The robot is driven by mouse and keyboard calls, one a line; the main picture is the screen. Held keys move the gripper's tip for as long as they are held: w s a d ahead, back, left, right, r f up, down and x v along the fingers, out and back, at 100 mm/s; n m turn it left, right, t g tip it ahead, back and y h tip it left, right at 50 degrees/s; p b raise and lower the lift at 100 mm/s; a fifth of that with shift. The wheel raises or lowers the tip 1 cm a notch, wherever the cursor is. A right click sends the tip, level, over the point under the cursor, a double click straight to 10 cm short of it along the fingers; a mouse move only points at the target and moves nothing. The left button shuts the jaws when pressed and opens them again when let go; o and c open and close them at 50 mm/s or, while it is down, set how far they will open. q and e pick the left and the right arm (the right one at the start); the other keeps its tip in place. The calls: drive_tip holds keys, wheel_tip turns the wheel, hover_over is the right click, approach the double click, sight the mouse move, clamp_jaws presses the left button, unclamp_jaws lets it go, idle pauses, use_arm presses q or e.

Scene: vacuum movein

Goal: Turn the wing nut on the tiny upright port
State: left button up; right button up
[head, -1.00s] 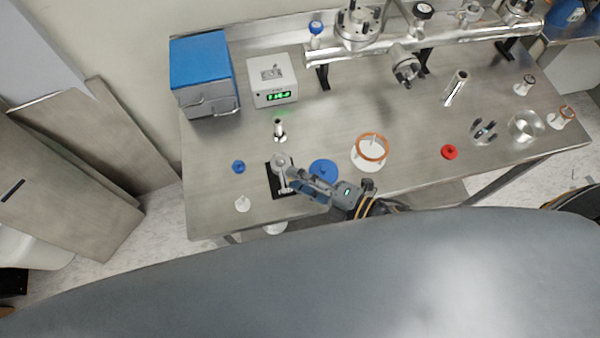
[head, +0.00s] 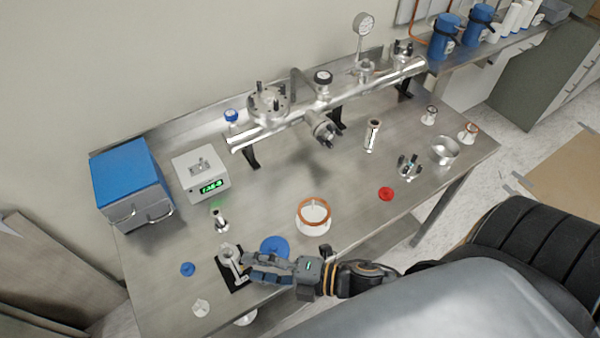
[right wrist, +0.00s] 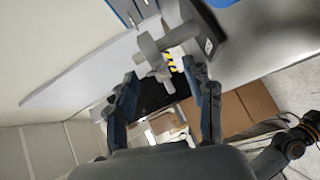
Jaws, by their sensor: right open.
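A small silver upright port (head: 228,252) stands on a black plate (head: 238,283) near the table's front left. In the right wrist view, its pale metal body (right wrist: 178,36) carries a small wing nut (right wrist: 158,74). My right gripper (head: 250,268) reaches in from the right, close beside the port. In the right wrist view, the two fingers of my right gripper (right wrist: 162,82) are apart, with the wing nut between their tips. I cannot tell whether either finger touches it. My left gripper is not in view.
A blue disc (head: 274,247) lies close behind my right gripper. A blue cap (head: 187,269), a white piece (head: 201,308) and a small metal tube (head: 220,222) stand around the plate. A copper-ringed white flange (head: 314,228) is to the right.

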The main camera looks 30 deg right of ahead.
drive_tip(key=v, duration=1)
drive_tip(key=shift+s+d, duration=0.2)
drive_tip(key=shift+d, duration=0.05)
drive_tip(key=shift+r, duration=0.15)
